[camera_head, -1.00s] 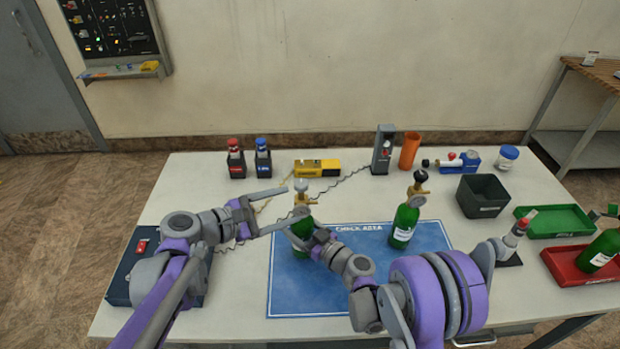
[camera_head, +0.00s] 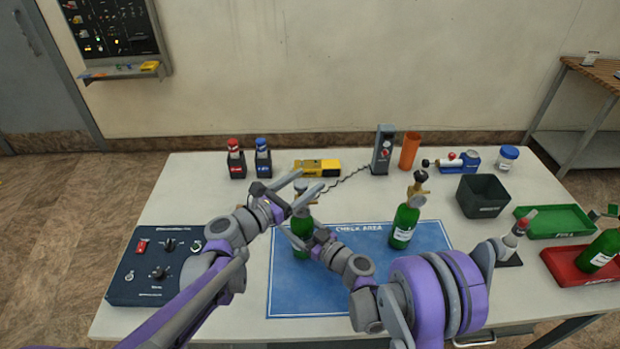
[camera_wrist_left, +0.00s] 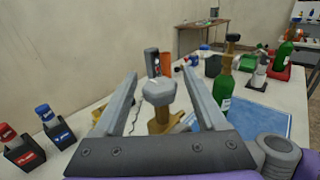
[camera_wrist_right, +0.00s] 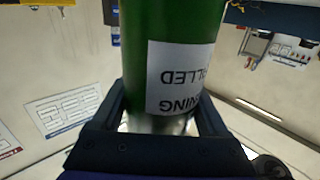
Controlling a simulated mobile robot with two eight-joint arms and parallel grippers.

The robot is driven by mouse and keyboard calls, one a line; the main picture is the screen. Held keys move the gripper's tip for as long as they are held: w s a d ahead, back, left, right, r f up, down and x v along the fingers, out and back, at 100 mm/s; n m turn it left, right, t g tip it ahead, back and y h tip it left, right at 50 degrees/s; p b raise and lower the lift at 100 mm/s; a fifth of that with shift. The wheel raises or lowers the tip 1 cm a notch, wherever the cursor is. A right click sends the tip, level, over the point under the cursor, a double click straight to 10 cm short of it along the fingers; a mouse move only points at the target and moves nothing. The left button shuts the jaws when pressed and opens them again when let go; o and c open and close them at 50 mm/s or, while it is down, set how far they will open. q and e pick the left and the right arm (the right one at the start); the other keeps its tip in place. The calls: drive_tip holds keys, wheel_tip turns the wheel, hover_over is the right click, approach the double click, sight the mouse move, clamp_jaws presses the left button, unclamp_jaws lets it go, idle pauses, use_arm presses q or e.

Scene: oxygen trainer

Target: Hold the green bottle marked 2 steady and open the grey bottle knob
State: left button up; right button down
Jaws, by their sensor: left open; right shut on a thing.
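A green bottle (camera_head: 302,228) with a brass valve and grey knob stands upright on the blue mat; no number is readable on it. My right gripper (camera_head: 302,240) is shut around its body, and the right wrist view shows the green wall and white label (camera_wrist_right: 180,75) between the fingers. My left gripper (camera_head: 308,183) is open at the top of this bottle. In the left wrist view the grey knob (camera_wrist_left: 158,91) sits between the spread fingers, with the brass valve (camera_wrist_left: 160,120) below it. Gaps show on both sides of the knob.
A second green bottle (camera_head: 404,226) stands on the right of the mat (camera_head: 330,290). A control box (camera_head: 150,268) is at the left. Behind are a yellow device (camera_head: 317,168), a grey stand, an orange cup (camera_head: 409,150) and a black bin (camera_head: 482,196).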

use_arm(q)
drive_tip(key=shift+x, duration=1.05)
clamp_jaws()
